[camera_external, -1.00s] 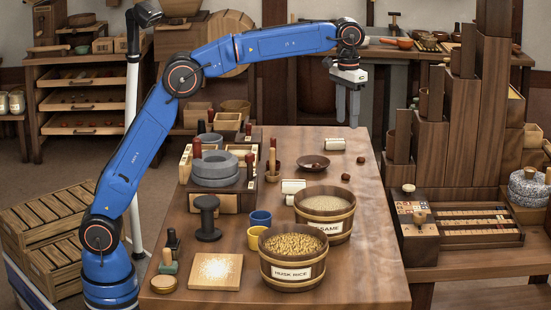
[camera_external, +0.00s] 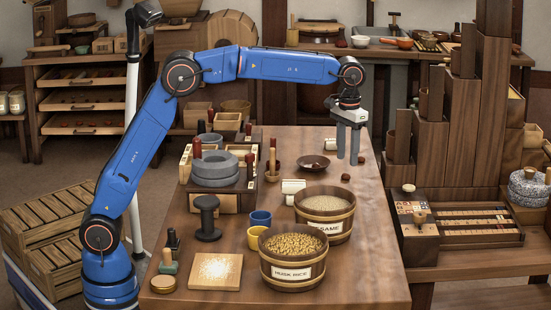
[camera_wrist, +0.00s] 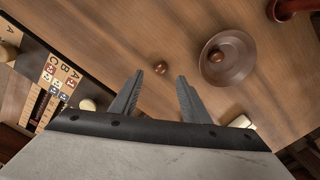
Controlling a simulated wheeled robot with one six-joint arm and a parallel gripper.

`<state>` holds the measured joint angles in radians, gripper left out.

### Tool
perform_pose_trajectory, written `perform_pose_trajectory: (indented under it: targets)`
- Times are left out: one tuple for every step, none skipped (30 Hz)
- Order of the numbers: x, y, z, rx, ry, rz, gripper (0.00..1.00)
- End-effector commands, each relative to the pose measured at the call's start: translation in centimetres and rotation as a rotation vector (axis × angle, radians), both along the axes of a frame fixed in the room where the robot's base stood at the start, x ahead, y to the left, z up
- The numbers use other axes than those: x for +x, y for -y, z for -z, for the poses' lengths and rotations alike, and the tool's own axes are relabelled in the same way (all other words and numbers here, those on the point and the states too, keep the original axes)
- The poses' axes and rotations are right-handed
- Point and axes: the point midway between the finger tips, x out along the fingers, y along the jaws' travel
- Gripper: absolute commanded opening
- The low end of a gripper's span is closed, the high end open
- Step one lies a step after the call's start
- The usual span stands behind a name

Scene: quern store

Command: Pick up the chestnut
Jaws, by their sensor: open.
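A small dark brown chestnut (camera_wrist: 160,67) lies on the bare wooden table, seen between my fingertips in the wrist view. I cannot tell which of these the wrist view shows. A further chestnut (camera_wrist: 215,56) lies in a shallow brown bowl (camera_wrist: 237,71), right of my fingers in the wrist view. My gripper (camera_external: 348,162) is open and empty, pointing down above the table; its fingers also show in the wrist view (camera_wrist: 160,76).
The bowl (camera_external: 303,162) stands left of my gripper in the external view. A sesame tub (camera_external: 325,229) and a husk rice tub (camera_external: 292,275) stand in front. A white cylinder (camera_external: 330,144) lies close to the left finger. The table to the right is clear.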

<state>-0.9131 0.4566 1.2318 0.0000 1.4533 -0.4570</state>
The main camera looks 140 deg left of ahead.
Motion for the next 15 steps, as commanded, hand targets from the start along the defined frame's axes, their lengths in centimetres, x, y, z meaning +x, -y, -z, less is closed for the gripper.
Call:
perform_pose_trajectory:
  targets:
    - [0.0,0.0,0.2,0.0,0.0,0.0,0.42]
    - [0.0,0.0,0.3,0.0,0.0,0.0,0.42]
    - [0.0,0.0,0.7,0.0,0.0,0.0,0.42]
    - [-0.1,0.0,1.0,-0.001,0.0,0.0,0.42]
    - [-0.1,0.1,1.3,-0.001,-0.001,0.0,0.42]
    - [-0.2,0.1,1.8,-0.002,-0.001,0.0,0.42]
    - [-0.2,0.1,2.3,-0.002,-0.001,0.0,0.42]
    - [-0.2,0.1,2.7,-0.002,-0.001,0.0,0.42]
    - [-0.3,0.2,3.3,-0.002,-0.001,0.0,0.42]
    - [-0.3,0.1,3.7,-0.002,-0.001,0.0,0.42]
    - [-0.3,0.1,4.1,-0.001,-0.001,0.0,0.42]
    - [-0.3,0.1,4.5,-0.001,0.0,0.0,0.42]
    - [-0.3,0.1,4.7,-0.001,0.0,0.0,0.42]
    - [-0.2,0.1,4.9,0.0,0.0,0.001,0.42]
    - [-0.2,0.1,5.1,0.0,0.0,0.001,0.42]
